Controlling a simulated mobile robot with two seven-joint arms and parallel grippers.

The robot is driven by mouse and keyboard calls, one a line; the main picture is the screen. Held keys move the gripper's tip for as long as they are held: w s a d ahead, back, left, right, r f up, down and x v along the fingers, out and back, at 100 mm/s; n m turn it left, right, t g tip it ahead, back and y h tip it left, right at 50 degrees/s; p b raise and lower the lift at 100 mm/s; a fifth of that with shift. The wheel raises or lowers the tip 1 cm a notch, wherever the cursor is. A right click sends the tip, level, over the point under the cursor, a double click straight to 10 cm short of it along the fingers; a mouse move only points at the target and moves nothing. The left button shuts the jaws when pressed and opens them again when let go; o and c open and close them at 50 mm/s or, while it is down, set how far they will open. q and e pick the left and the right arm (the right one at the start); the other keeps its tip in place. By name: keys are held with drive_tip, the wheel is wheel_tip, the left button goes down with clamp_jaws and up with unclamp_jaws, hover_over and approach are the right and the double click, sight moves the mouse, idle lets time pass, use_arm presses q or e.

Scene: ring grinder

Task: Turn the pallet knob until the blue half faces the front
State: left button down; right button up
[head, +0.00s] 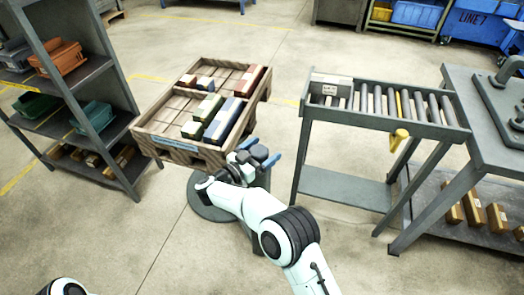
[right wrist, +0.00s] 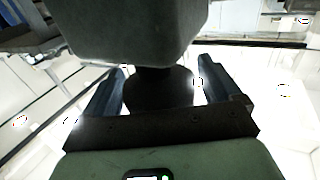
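The wooden pallet (head: 158,122) is a divided tray holding dark red, green, blue and cream blocks. A blue label strip (head: 161,140) shows on its near edge. My right gripper (head: 264,152) is at the pallet's near right corner, its blue fingers spread apart. A dark grey knob-like piece (head: 258,152) shows between or just behind the fingers. In the right wrist view, a large grey block (right wrist: 130,30) fills the top by the fingertips; contact with it cannot be told. My left gripper is not in view; only part of my left arm shows at the bottom left.
A round dark base (head: 207,206) stands on the floor under the pallet. A grey shelf rack (head: 95,75) with bins is close on the left. Open floor lies in front.

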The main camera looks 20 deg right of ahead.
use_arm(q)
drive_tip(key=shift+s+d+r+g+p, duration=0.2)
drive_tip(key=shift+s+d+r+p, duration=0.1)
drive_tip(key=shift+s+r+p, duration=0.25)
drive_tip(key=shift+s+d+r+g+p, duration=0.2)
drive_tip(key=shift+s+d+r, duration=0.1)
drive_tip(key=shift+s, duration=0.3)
use_arm(e)
drive_tip(key=v, duration=1.3)
drive_tip(key=shift+a, duration=0.15)
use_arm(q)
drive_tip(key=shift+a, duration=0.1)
use_arm(e)
drive_tip(key=shift+s, duration=0.15)
